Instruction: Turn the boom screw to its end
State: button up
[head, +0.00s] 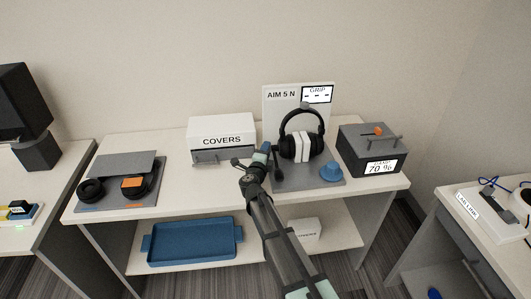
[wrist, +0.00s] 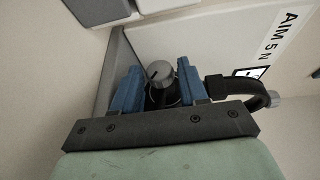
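The headset (head: 302,138) stands on a dark grey base plate in front of a white board marked "AIM 5 N". Its black band (wrist: 245,88) also shows at the right of the wrist view. My gripper (head: 265,149) is at the headset's left side. In the wrist view, its two blue fingers (wrist: 160,85) stand apart on either side of a grey ribbed knob (wrist: 160,72) with a dark line on its face, seemingly the boom screw. Whether the fingers touch the knob is unclear. In the head view my gripper hides the knob.
A white "COVERS" box (head: 222,140) stands left of the board. A grey box with a percent display (head: 372,150) is at the right, a blue knob-like piece (head: 331,172) in front of it. A grey mat (head: 108,207) with ear pads lies left; the table between is clear.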

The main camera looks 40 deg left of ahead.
jog(key=c, duration=0.7)
jog(key=shift+f+m+t, duration=0.15)
jog(key=shift+m+t, duration=0.15)
jog(key=shift+t, duration=0.4)
jog(key=o, duration=1)
jog(key=v, duration=1.4)
jog(key=shift+w+d+f, duration=0.1)
